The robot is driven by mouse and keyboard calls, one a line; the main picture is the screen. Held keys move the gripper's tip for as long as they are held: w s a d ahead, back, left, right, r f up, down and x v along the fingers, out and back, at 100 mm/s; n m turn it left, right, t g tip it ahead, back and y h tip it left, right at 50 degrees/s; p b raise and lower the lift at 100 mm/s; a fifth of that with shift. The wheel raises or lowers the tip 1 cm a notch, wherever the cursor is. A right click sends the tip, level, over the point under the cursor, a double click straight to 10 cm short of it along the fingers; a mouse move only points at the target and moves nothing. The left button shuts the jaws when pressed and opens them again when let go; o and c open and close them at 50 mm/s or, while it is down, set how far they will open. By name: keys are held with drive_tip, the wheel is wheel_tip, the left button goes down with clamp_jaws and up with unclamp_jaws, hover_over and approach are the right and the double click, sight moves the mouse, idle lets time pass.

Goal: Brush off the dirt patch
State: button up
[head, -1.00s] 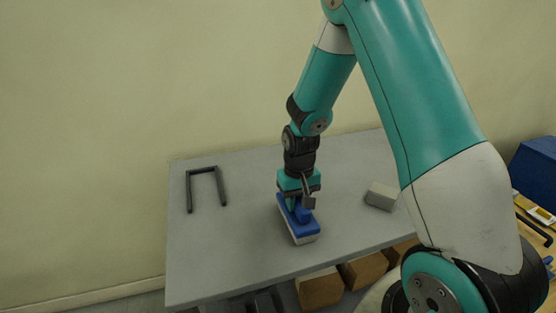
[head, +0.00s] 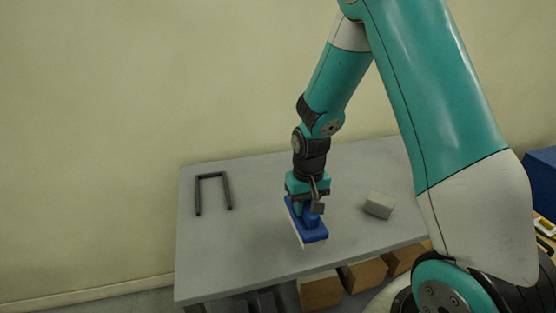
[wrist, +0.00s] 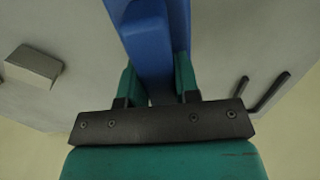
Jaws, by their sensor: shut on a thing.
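My gripper (head: 312,205) is shut on the handle of a blue brush (head: 308,232) with a pale underside, over the front middle of the grey table. In the wrist view the brush's blue handle (wrist: 151,45) sits between my two green fingers (wrist: 155,85). I cannot tell whether the brush touches the tabletop or is just above it. No dirt patch can be made out; the brush and arm hide part of the table.
The grey tabletop (head: 245,260) is mostly bare. A dark U-shaped bar (head: 212,176) is at the left, a pale grey block (head: 379,205) at the right. Brown boxes (head: 320,290) are below the front edge. A blue box (head: 542,180) is at far right.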

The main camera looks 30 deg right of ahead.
drive_tip(key=shift+r+p, duration=1.05)
drive_tip(key=shift+r, duration=0.45)
